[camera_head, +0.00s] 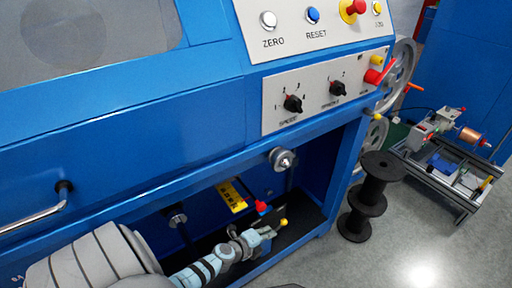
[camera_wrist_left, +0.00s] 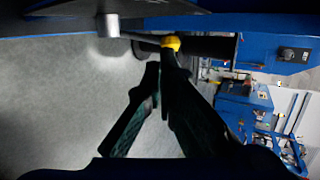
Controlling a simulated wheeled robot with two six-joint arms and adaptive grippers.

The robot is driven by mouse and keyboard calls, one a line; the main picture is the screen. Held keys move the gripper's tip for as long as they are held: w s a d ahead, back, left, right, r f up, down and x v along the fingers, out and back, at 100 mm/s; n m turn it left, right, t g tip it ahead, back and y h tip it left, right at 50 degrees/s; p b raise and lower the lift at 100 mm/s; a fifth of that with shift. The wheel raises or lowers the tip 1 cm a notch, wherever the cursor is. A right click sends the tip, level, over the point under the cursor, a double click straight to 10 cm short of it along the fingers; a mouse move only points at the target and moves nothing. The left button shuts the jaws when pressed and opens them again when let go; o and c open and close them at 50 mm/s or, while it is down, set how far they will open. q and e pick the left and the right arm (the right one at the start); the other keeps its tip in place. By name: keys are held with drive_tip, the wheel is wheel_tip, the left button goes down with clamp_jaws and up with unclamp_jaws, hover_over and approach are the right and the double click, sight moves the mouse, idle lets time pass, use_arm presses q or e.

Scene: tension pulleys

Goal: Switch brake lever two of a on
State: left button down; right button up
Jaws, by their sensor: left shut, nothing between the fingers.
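Below the control panel, a lever with a yellow knob (camera_head: 283,222) and a lever with a red knob (camera_head: 262,206) show in the opening under the blue machine. Which one is lever two I cannot tell. My left gripper (camera_head: 266,231) is shut and empty, its tips close beside the yellow knob in the head view. In the left wrist view, the shut left gripper (camera_wrist_left: 160,76) has its fingertips just under the yellow knob (camera_wrist_left: 171,42), at the end of a thin rod. Whether they touch I cannot tell. My right gripper is out of view.
A panel (camera_head: 318,95) with black rotary switches and a red handle (camera_head: 380,76) is above. A yellow label plate (camera_head: 232,196) hangs near the levers. A chrome handle (camera_head: 38,220) is at left.

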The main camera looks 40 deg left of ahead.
use_arm(q)
drive_tip(key=s, duration=0.6)
idle(0.3)
